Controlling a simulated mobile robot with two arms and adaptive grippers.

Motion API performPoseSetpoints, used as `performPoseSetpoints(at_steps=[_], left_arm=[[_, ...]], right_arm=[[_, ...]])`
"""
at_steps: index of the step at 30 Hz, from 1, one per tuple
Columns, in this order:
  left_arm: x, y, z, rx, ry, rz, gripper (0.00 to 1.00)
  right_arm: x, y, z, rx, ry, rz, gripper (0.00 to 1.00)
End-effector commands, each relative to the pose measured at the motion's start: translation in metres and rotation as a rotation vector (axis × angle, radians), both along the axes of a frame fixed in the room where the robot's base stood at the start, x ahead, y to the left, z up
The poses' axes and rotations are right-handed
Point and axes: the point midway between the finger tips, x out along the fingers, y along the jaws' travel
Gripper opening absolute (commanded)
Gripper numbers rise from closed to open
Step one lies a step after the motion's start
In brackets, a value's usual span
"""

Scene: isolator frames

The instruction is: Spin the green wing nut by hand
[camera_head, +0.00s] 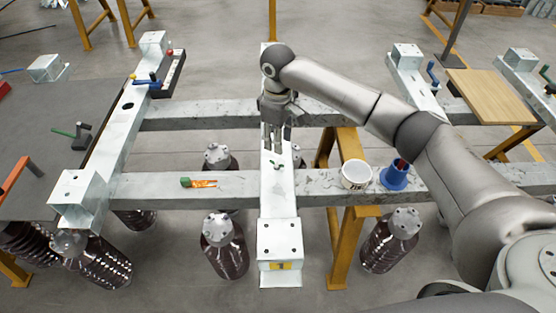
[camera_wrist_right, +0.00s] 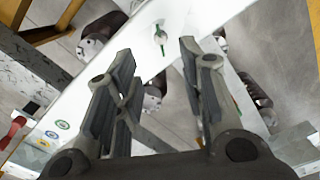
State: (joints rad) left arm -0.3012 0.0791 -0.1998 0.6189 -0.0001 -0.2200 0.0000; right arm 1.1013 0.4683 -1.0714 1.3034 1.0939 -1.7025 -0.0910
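The green wing nut (camera_head: 277,165) sits on the pale central frame beam (camera_head: 279,203) in the head view. In the right wrist view the wing nut (camera_wrist_right: 160,40) shows as a thin green piece around a pale stud, ahead of the fingertips. My right gripper (camera_head: 275,148) points down over this beam, just behind the nut in the head view. Its two fingers stand apart in the right wrist view (camera_wrist_right: 158,62), with nothing between them. The nut appears clear of the fingers. My left gripper is not in view.
A white cup (camera_head: 356,175) and a blue spool-shaped holder (camera_head: 395,178) stand on the cross beam to the right. A green-and-orange tool (camera_head: 199,183) lies on it to the left. A wooden board (camera_head: 490,95) lies at far right. Dark ribbed isolators (camera_head: 225,258) stand below the frame.

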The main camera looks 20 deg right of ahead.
Motion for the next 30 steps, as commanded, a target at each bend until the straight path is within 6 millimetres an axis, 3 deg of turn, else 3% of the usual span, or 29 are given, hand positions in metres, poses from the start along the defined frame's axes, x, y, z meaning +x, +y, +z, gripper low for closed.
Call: performPoseSetpoints(at_steps=[9,15,27,30], left_arm=[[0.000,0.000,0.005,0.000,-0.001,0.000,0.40],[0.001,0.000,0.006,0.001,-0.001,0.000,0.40],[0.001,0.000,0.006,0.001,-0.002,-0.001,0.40],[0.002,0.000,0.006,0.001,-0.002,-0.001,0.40]], right_arm=[[-0.001,0.000,-0.061,-0.002,0.004,0.002,0.37],[-0.001,0.000,-0.086,-0.001,0.003,0.004,0.37],[-0.001,0.000,-0.094,-0.001,0.001,0.005,0.37],[-0.001,0.000,-0.094,-0.001,0.001,0.005,0.24]])
